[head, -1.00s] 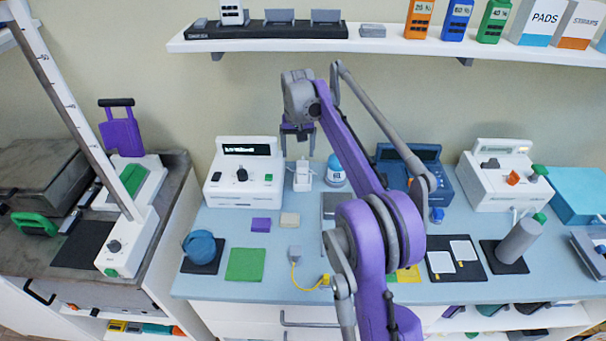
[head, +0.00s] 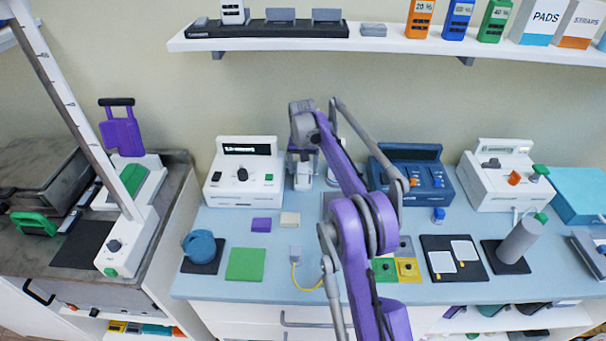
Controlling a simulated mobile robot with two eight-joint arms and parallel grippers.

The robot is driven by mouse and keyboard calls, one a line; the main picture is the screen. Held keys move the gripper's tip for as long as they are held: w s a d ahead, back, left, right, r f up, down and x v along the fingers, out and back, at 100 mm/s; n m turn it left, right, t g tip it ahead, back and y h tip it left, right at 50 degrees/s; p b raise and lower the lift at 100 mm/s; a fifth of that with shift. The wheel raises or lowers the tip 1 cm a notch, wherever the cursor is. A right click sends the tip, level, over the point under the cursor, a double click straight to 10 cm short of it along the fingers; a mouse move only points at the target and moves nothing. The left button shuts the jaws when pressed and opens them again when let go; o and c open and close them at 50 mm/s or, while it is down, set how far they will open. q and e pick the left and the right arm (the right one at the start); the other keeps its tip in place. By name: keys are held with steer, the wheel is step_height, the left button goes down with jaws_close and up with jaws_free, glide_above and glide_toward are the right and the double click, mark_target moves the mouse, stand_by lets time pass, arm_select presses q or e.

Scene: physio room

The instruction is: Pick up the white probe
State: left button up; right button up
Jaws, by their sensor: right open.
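A small white upright piece, which looks like the white probe in its stand (head: 303,182), stands on the blue counter to the right of a white console. My right gripper (head: 303,168) points down over it with its jaws open. The fingers hide its upper part, and I cannot tell whether they touch it. My purple right arm crosses the middle of the view. My left gripper is not in view.
The white console (head: 243,172) is close on the left, and a blue console (head: 411,176) stands to the right. A white shelf (head: 400,45) runs above. Purple and cream blocks (head: 261,224) lie in front. A grey plug with a yellow cable (head: 296,252) lies nearer.

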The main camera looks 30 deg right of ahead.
steer(key=shift+d+f, duration=0.1)
steer(key=shift+f, duration=0.7)
jaws_close()
